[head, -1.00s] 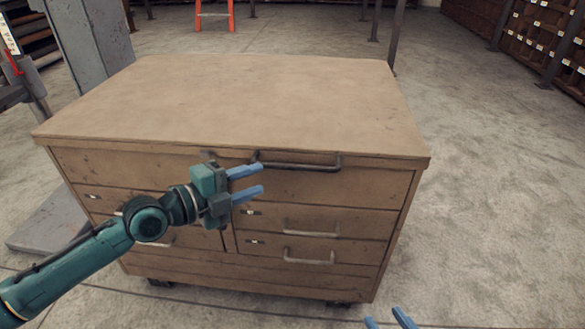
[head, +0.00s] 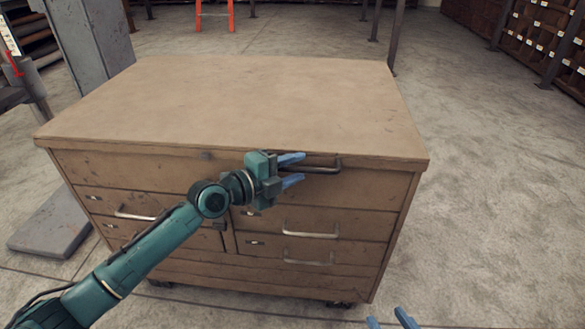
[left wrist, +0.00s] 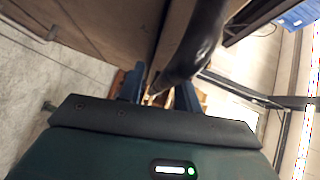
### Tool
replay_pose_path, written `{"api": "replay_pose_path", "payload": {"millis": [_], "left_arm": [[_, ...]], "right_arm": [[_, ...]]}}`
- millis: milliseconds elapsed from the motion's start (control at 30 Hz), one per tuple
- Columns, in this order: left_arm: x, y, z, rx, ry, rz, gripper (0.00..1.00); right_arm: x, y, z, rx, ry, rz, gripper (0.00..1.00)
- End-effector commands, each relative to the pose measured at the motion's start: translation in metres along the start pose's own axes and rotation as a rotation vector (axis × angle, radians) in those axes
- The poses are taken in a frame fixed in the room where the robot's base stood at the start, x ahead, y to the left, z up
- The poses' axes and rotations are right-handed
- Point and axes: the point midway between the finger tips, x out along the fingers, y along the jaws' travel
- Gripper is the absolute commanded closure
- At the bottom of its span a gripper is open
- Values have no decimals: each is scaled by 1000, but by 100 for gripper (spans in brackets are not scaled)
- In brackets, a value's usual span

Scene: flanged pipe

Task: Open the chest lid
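The tan metal chest (head: 320,190) stands ahead with its flat lid (head: 230,100) down. A dark bar handle (head: 338,166) runs along the upper front, just below the lid edge, its left part hidden by my left gripper. My left gripper (head: 303,168) is open in front of the handle, its blue fingers pointing right. In the left wrist view the dark, rounded handle (left wrist: 195,45) looms large beyond the fingers; I cannot tell whether they touch it. My right gripper (head: 389,320) shows only its two parted blue fingertips at the bottom edge.
Drawers with bar handles (head: 310,235) fill the chest front below. A grey post (head: 90,45) stands behind left, an orange ladder-like frame (head: 215,15) at the back, and shelving (head: 540,40) at the back right. The floor to the right is clear.

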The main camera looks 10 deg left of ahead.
Motion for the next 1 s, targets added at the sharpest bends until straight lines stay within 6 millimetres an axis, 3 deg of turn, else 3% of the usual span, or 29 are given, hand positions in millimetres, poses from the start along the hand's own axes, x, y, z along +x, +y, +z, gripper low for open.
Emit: {"api": "replay_pose_path", "payload": {"millis": [400,833,1000], "left_arm": [[0,0,0,0,0,0,100],[-1,-1,0,-1,0,0,100],[-2,-12,-1,-6,0,6,100]], "right_arm": [[0,0,0,0,-1,-1,64],[0,-1,0,1,-1,-1,64],[-4,0,-12,14,10,1,64]]}}
